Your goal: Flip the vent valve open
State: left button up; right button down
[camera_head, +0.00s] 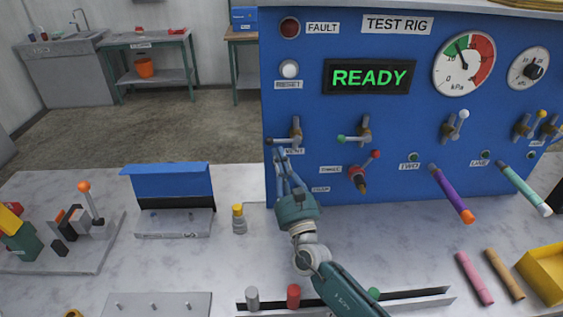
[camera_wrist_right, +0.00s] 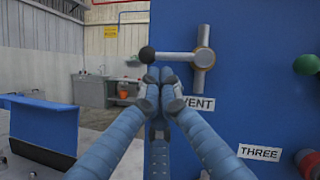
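The vent valve (camera_head: 296,130) is on the blue test rig panel above its VENT label. In the right wrist view the vent valve (camera_wrist_right: 203,58) has a grey upright body. Its lever (camera_wrist_right: 175,56) points left, about level, and ends in a black knob (camera_wrist_right: 147,54). My right gripper (camera_head: 279,152) is in front of the panel by the lever. In the right wrist view the fingertips of my right gripper (camera_wrist_right: 160,75) are together, just below the lever near the knob. Nothing shows between them; whether they touch the lever is unclear. My left gripper is not in view.
The display (camera_head: 369,77) reads READY. A small yellow-capped bottle (camera_head: 239,219) and a blue-topped stand (camera_head: 172,187) are on the bench to the left.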

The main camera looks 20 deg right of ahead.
dwell(0.3)
jog(key=shift+a+r+m+h+b, duration=0.15)
jog(key=shift+m+h+b, duration=0.25)
jog(key=shift+m+b, duration=0.1)
jog(key=shift+r+m+h+b, duration=0.15)
jog(key=shift+m+h+b, duration=0.3)
jog(key=shift+m, duration=0.25)
